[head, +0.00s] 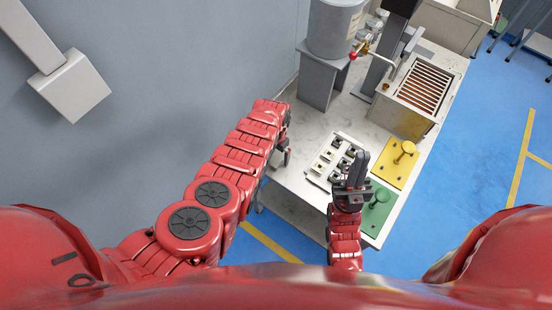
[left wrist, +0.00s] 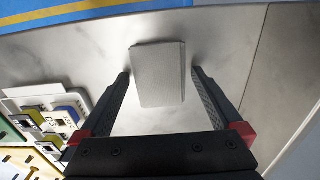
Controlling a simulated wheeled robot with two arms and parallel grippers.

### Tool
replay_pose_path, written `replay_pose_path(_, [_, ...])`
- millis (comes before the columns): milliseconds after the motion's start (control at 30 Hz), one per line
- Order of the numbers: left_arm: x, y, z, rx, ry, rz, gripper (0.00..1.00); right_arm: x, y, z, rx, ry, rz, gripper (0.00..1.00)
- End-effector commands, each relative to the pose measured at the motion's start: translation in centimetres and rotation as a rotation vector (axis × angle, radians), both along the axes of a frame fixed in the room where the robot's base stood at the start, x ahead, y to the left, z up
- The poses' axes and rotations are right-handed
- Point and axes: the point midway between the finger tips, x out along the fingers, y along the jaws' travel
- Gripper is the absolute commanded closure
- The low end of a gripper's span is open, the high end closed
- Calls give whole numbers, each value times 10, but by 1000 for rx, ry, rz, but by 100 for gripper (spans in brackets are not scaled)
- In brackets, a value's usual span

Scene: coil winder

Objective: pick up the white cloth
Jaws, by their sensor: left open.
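The white cloth (left wrist: 160,78) shows in the left wrist view as a pale grey-white folded rectangle on the metal table top. My left gripper (left wrist: 161,75) is open, with one finger on each side of the cloth and a small gap at each side. In the head view my left gripper (head: 284,154) is over the left edge of the table, and I cannot make out the cloth there. My right gripper (head: 354,168) is above the table's near part, beside the white tray; its fingers look close together, but I cannot tell if they are shut.
A white tray with several small parts (head: 322,166) lies on the table (head: 295,182). A green plate (head: 377,222) and a yellow plate (head: 392,172), each with a knob, are to its right. A grey drum (head: 333,28) on a stand and a slatted metal box (head: 405,110) stand further back.

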Motion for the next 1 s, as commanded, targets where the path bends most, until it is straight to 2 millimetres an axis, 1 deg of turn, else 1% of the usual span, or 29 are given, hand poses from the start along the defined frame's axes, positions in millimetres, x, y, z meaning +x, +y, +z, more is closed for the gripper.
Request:
replay_pose_path(33, [0,0,-3,-1,-1,1,0,0,0,-3,0,-1,0,100])
replay_pose_path(267, [1,0,-1,0,-2,0,0,0,0,-1,0,-1,0,100])
replay_pose_path(300, [1,0,-1,0,-2,0,7,0,0,-1,0,-1,0,100])
replay_pose_path(467, [1,0,-1,0,-2,0,36,0,0,-1,0,-1,0,100])
replay_pose_path(600, [1,0,-1,-1,-3,0,61,0,0,-2,0,0,0,100])
replay_pose_path(700, [1,0,-1,-1,-3,0,77,0,0,-2,0,-1,0,100])
replay_pose_path(900, [1,0,-1,-1,-3,0,77,0,0,-1,0,-1,0,100])
replay_pose_path(1000, [1,-1,3,-1,-3,0,77,0,0,2,0,-1,0,100])
